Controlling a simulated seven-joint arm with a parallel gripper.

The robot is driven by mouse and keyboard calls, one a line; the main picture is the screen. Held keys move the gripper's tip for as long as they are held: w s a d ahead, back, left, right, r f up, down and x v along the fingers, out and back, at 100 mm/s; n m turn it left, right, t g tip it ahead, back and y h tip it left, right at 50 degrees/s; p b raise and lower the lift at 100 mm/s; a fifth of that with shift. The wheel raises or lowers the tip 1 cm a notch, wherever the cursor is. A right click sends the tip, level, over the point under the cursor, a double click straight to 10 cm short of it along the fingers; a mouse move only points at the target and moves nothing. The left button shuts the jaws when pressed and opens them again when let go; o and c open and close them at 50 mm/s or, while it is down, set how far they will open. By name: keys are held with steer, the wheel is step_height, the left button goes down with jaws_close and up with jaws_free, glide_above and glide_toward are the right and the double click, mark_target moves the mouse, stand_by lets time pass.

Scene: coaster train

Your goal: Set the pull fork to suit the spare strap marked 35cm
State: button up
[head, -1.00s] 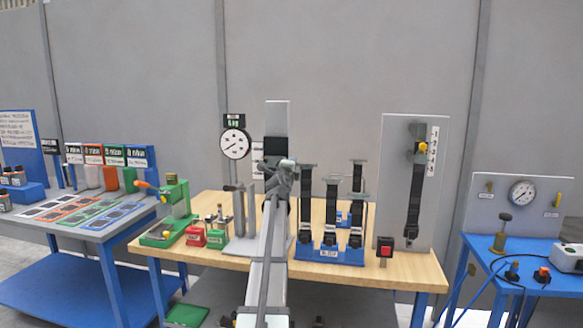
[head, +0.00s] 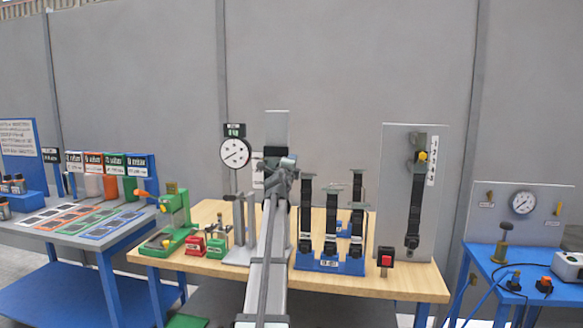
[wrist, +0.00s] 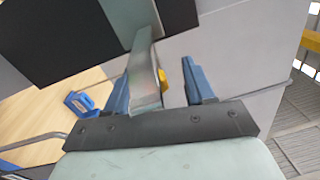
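My gripper (wrist: 158,90) is open in the wrist view, its two blue fingers apart. A grey metal bar (wrist: 146,72) and a yellow knob (wrist: 162,80) show between them; I cannot tell whether the fingers touch either. In the head view my gripper is mostly hidden behind my arm, in front of a grey upright (head: 277,130) with a black block. Several dark straps (head: 332,215) stand on a blue rack (head: 330,264); its label is too small to read. A panel (head: 393,225) carries a strap under a yellow-knobbed bracket (head: 420,157) beside a marked scale (head: 432,162). The fork is not clearly identifiable.
A round dial gauge (head: 235,152) stands left of the upright. A green press (head: 175,215) and small red and green fixtures (head: 195,245) sit on the wooden table (head: 215,212). A red button box (head: 386,259) is near the panel. Blue benches flank the table.

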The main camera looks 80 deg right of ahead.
steer(key=shift+a, duration=0.1)
steer(key=a+f, duration=0.1)
steer(key=a, duration=1.2)
steer(key=shift+a, duration=0.3)
stand_by(0.4)
